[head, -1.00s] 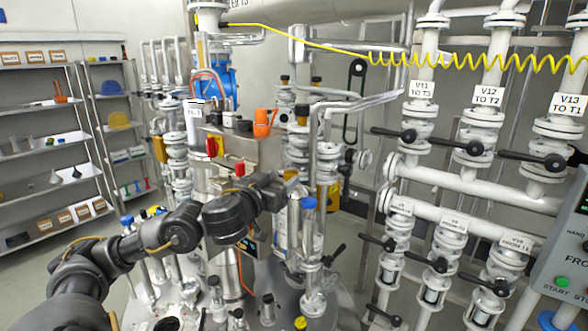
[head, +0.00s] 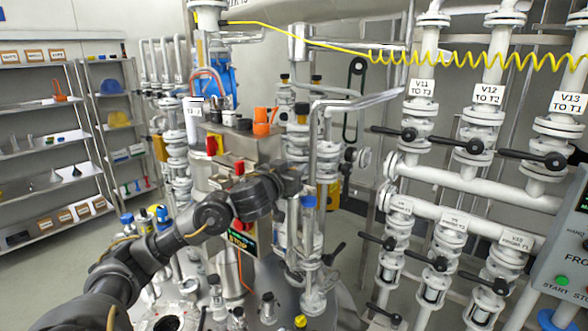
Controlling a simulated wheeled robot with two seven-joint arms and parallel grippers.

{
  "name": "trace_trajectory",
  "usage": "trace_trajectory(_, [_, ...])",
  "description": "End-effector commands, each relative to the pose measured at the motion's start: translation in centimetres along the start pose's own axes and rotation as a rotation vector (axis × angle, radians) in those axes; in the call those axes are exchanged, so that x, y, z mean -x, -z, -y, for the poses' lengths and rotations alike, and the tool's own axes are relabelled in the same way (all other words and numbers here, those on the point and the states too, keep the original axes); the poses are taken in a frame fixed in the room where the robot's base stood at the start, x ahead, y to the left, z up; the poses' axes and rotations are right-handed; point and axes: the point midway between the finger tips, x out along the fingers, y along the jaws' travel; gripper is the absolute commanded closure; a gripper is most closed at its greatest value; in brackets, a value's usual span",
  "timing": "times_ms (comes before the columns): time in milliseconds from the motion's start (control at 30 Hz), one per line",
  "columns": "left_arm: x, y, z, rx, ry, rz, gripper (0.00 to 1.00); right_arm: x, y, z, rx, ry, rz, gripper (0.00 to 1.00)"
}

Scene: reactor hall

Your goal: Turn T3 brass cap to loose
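My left arm reaches in from the lower left across the reactor lid. A white label (head: 193,112) on the left column seems to read T3. My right gripper is not in view.
The steel control box (head: 238,150) with red and orange parts stands close behind the arm. Shelves (head: 50,140) stand at the left. A yellow coiled hose (head: 470,62) hangs above.

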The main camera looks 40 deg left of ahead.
Motion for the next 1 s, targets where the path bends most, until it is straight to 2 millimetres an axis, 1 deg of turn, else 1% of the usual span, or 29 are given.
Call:
trace_trajectory(33, [0.0, 0.0, 0.0, 0.000, 0.000, 0.000, 0.72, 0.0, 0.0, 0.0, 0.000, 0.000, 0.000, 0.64])
trace_trajectory(167, [0.0, 0.0, 0.0, 0.000, 0.000, 0.000, 0.89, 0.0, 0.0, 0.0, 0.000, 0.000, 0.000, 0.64])
trace_trajectory(267, [0.0, -0.1, 0.0, 0.002, 0.009, -0.002, 0.89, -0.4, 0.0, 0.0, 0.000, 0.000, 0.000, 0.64])
trace_trajectory(400, [-0.1, -0.3, 0.0, 0.005, 0.075, -0.011, 0.89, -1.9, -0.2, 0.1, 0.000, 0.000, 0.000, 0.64])
trace_trajectory(500, [0.0, -0.2, 0.1, 0.004, 0.116, -0.007, 0.89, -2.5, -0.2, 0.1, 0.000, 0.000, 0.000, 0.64])
trace_trajectory(833, [0.0, 0.1, 0.3, 0.001, 0.137, -0.001, 0.89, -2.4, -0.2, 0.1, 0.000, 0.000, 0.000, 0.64])
trace_trajectory(867, [0.0, 0.0, 0.3, 0.001, 0.137, 0.000, 0.65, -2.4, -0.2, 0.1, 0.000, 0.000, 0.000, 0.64])
trace_trajectory(1000, [0.0, 0.0, 0.3, 0.001, 0.136, 0.000, 0.47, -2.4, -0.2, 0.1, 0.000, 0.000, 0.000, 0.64])
